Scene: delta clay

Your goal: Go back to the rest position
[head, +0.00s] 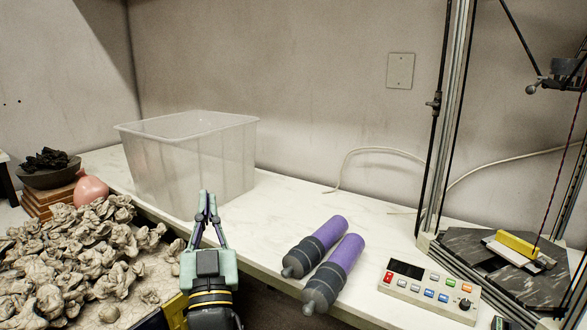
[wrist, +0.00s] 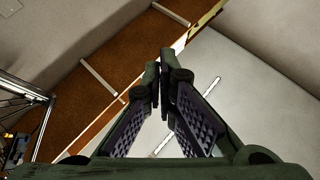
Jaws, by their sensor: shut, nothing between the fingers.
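My gripper (head: 207,205) is in the lower middle of the head view, in front of the white counter's front edge. Its fingers are together, with nothing between them, and point away from me towards the clear bin. In the wrist view the fingertips (wrist: 159,72) meet near the middle, and the ridged inner pads show empty. Whether the fingers touch anything else cannot be seen; they look apart from the counter and bin.
A clear plastic bin (head: 165,165) stands on the white counter (head: 290,205). Two purple-and-grey cylinders (head: 340,262) lie right of my gripper. A control box (head: 430,290) and a delta machine (head: 495,270) are further right. Crumpled clay lumps (head: 80,250) cover the left side, near a pink vase (head: 91,188).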

